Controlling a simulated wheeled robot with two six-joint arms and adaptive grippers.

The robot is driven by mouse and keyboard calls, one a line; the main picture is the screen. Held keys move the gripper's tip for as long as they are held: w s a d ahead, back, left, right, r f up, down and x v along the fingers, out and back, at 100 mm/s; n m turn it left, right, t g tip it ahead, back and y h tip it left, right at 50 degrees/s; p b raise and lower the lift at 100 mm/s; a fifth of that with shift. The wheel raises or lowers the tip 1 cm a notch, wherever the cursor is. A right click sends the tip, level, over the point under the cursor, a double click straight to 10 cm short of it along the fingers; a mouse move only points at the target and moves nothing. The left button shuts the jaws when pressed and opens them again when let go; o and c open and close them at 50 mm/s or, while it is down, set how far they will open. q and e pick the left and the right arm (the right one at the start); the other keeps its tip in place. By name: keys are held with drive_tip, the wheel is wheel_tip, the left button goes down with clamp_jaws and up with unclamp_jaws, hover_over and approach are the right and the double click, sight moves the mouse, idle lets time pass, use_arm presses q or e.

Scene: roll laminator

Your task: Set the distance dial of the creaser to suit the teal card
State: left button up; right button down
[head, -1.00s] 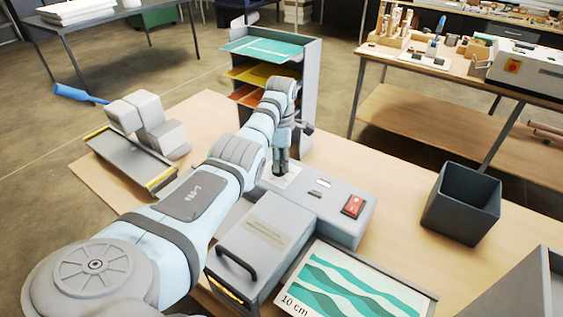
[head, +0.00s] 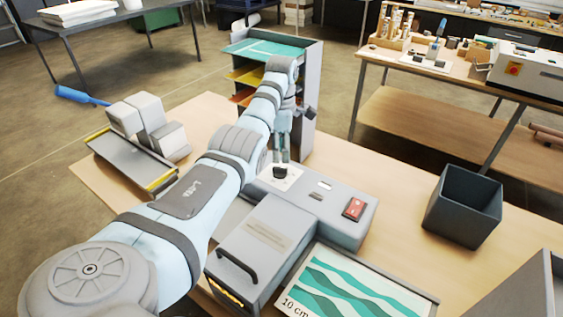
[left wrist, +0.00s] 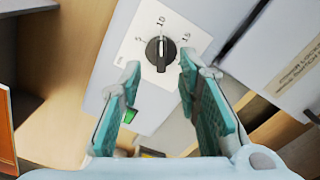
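The creaser (head: 262,248) is a grey machine on the wooden table. Its black distance dial (head: 280,172) sits on a white scale plate at the machine's far end. In the left wrist view the dial (left wrist: 160,54) has its white pointer line directed up at the 10 mark, between 5 and 15. My left gripper (head: 281,157) is open and empty just above the dial, and its fingers (left wrist: 160,63) are apart in the wrist view. The teal card (head: 352,287), with wavy teal bands and "10 cm" printed on it, lies in front of the creaser. My right gripper is out of view.
A rack (head: 308,95) with teal, yellow and orange sheets stands behind the creaser. A red switch (head: 354,208) is on the creaser's right. A dark open bin (head: 462,205) stands at right. A grey tray (head: 130,163) and pale blocks (head: 150,122) are at left.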

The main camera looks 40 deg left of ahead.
sight(281, 167)
use_arm(q)
wheel_tip(281, 167, up, 7)
drive_tip(key=shift+f, duration=0.15)
drive_tip(key=shift+a, duration=0.1)
drive_tip(key=shift+s+f, duration=0.1)
